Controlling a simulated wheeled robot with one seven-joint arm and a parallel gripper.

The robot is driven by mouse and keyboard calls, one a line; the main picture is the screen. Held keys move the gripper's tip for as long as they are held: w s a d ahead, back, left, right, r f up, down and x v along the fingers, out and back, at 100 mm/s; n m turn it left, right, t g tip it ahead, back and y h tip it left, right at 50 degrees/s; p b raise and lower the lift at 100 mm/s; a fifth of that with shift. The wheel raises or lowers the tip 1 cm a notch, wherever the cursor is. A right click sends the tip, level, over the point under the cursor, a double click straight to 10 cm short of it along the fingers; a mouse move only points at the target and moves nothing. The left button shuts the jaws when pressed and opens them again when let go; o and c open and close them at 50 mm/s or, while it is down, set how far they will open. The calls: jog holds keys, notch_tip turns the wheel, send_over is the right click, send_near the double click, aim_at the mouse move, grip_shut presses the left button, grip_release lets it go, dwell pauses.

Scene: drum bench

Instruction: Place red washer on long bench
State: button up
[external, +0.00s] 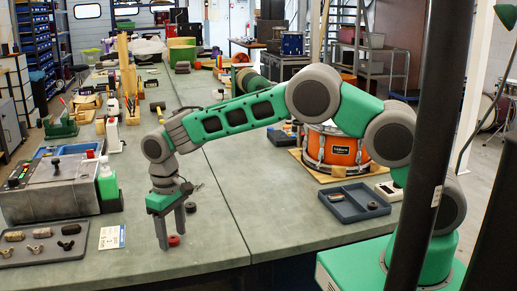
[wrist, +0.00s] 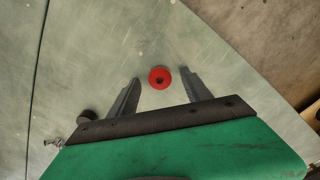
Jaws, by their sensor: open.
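The red washer (external: 174,240) is a small thick ring on the grey-green long bench (external: 225,238), near its front edge. In the wrist view the washer is between the two fingertips (wrist: 160,77), with a gap visible on each side. Exact fingertip height above the bench is hard to tell.
A dark round piece (external: 190,207) lies just behind my gripper. A grey parts tray (external: 45,248), a white card (external: 112,237) and a green bottle (external: 108,182) are to the left. A blue-grey tray (external: 333,207) and an orange drum (external: 330,150) are to the right.

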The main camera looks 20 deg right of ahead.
jog(key=shift+f, duration=0.2)
grip_shut()
dwell(0.5)
